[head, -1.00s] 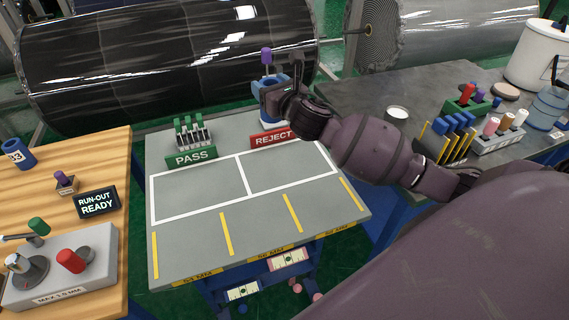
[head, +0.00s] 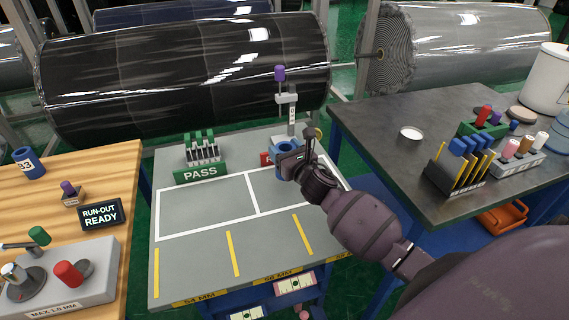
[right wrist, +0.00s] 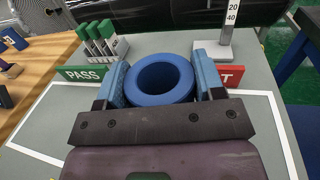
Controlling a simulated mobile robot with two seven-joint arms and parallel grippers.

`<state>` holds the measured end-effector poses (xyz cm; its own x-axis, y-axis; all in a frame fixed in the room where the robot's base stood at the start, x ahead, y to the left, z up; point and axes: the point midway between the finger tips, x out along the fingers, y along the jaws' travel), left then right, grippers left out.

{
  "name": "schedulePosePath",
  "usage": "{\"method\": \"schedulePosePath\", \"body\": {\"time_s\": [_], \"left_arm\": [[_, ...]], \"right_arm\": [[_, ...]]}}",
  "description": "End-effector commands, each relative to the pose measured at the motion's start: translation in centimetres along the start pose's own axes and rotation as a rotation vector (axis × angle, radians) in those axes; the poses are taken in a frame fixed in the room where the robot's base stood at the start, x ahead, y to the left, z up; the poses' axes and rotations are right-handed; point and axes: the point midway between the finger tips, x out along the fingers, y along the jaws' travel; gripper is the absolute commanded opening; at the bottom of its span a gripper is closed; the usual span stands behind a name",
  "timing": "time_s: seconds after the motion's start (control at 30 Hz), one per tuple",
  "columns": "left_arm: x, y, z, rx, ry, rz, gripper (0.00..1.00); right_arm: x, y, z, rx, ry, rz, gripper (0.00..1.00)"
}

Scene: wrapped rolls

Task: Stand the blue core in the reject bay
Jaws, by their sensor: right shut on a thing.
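My right gripper (head: 297,160) is shut on the blue core (head: 281,158), a thick blue ring. The right wrist view shows the core (right wrist: 160,101) upright between the two blue finger pads (right wrist: 162,82), its open end facing up. In the head view the core is at the back right of the grey table, near the reject bay (head: 268,193), a white-outlined box. Whether its lower end touches the table is hidden. The red reject sign (head: 265,159) is mostly hidden behind the core and gripper; its last letter shows in the right wrist view (right wrist: 231,76). My left gripper is out of view.
A gauge post (head: 291,112) with a purple knob stands behind the core. The green PASS sign (head: 201,172) and its rack stand at the left. The pass bay (head: 205,208) is bare.

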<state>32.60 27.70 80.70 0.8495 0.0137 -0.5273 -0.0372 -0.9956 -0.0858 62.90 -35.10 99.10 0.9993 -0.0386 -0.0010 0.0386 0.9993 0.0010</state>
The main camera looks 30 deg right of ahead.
Motion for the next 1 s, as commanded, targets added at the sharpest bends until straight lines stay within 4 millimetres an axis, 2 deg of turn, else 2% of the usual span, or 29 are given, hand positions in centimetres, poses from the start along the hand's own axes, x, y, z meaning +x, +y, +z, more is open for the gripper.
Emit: {"method": "schedulePosePath", "body": {"time_s": [0.17,0.4,0.8,0.83,0.97,1.0], "left_arm": [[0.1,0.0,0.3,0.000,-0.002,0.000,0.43],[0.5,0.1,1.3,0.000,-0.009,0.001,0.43],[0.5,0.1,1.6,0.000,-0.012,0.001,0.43],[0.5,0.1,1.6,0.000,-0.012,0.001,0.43],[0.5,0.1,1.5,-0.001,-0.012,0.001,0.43],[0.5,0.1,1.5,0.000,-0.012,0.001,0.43]], "right_arm": [[0.0,0.0,-1.0,0.000,0.001,-0.001,0.34],[0.0,0.0,-4.0,0.002,0.001,-0.001,0.34],[0.0,0.0,-4.3,-0.001,0.000,0.000,0.34],[0.0,0.0,-4.3,-0.001,0.000,0.000,0.67],[0.0,0.0,-4.2,-0.001,0.000,0.000,0.87],[0.0,0.0,-4.2,-0.001,0.000,0.000,0.88]]}}
